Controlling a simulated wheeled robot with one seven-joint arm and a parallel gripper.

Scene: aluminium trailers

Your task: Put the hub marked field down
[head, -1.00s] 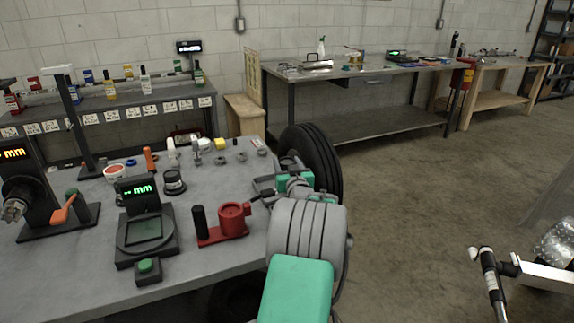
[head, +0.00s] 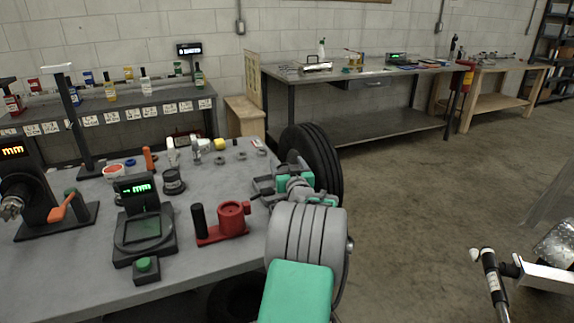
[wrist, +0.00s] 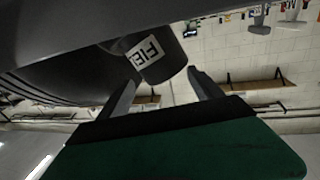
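The hub marked field (wrist: 163,66) is a dark cylinder with a white label, partly readable as "FIE", upside down in the wrist view. My gripper (wrist: 164,75) has one finger on each side of the hub's near end; both fingertips meet its edges, so it looks shut on the hub. The hub's far end meets a wide dark surface in the picture; I cannot tell whether they touch. In the head view my gripper (head: 264,192) is at the grey workbench's (head: 185,262) right edge, and I cannot pick out the hub there.
A black tyre (head: 318,165) stands close beyond my gripper. A red fixture (head: 232,217) with a black post is just left of it. A scale with a green display (head: 140,228) and a black cylinder (head: 173,182) stand further left.

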